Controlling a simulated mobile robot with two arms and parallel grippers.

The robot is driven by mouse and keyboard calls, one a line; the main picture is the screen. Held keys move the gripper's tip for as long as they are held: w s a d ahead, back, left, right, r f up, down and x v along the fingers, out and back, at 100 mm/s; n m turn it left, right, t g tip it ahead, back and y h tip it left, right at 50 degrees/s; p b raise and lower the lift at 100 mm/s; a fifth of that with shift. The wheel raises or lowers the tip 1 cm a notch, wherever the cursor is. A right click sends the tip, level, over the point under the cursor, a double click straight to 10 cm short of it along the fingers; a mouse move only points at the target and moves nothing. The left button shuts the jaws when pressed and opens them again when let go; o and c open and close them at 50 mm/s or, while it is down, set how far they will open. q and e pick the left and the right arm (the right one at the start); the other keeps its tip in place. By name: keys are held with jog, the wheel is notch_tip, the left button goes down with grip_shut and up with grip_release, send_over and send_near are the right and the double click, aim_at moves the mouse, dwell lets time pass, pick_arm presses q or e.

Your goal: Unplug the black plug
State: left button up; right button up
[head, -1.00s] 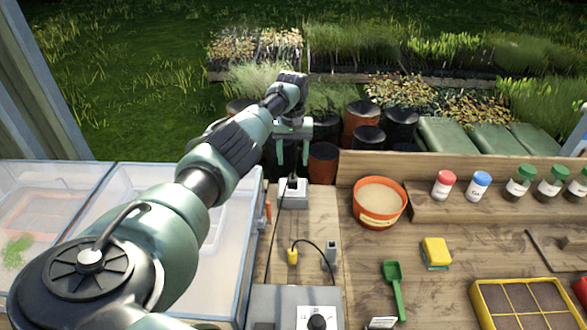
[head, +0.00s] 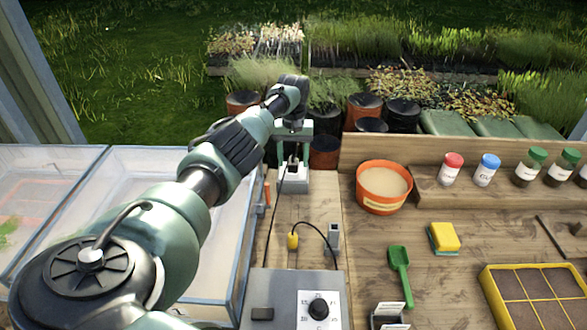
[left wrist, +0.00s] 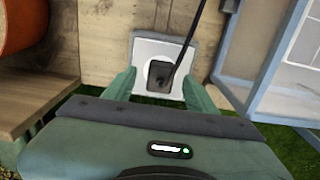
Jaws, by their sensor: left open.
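The black plug (head: 292,165) sits in a white-faced socket box (head: 295,187) at the back of the bench, left of the orange pot. Its black cable runs forward along the bench. In the left wrist view the plug (left wrist: 160,76) shows in the round recess of the white socket plate (left wrist: 147,50), cable leading up. My left gripper (head: 294,154) is open above the socket box, pointing down. In the left wrist view its two fingers (left wrist: 159,87) are on either side of the plug, with gaps on both sides. My right gripper is not in view.
A glass-sided box (head: 225,245) stands close left of the socket. An orange pot (head: 384,188) stands to its right. The bench between is mostly clear.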

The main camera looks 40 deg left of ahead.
pick_arm(q)
jog(key=shift+f, duration=0.75)
dwell(0.9)
jog(key=shift+c, duration=0.3)
grip_shut()
jog(key=shift+r, duration=0.1)
